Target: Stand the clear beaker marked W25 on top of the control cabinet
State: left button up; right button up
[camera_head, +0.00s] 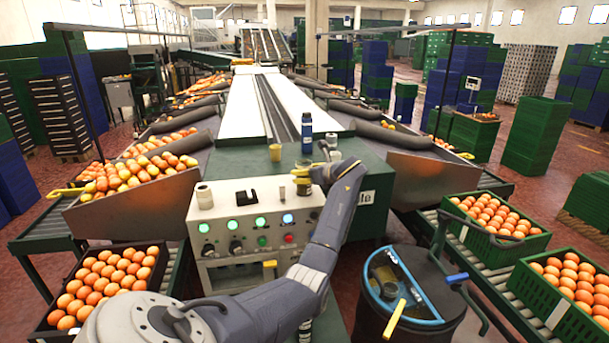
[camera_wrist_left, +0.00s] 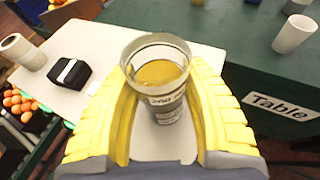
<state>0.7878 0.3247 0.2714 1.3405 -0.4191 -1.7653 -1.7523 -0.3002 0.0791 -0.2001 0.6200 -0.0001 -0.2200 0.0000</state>
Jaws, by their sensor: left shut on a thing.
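The clear beaker (camera_head: 301,186) has yellowish contents and a printed label; I cannot read its mark for certain. My left gripper (camera_head: 311,178) is shut on it. In the left wrist view the beaker (camera_wrist_left: 157,78) stands between the yellow fingers, its rim clear of them. It is roughly upright, over the right part of the light top of the control cabinet (camera_head: 278,192). I cannot tell whether its base touches the top. My right gripper is not in view.
A white roll (camera_head: 204,196) and a black device (camera_head: 247,197) sit on the cabinet top, left of the beaker. A blue bottle (camera_head: 307,134), a yellowish cup (camera_head: 275,152) and a white cup (camera_head: 331,139) stand on the green table behind. A dark bin (camera_head: 430,325) is at front right.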

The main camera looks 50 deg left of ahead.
pick_arm(q)
jog(key=o, duration=1.5)
jog(key=shift+f, duration=0.15)
jog(key=v, duration=1.2)
jog(key=shift+s, duration=0.1)
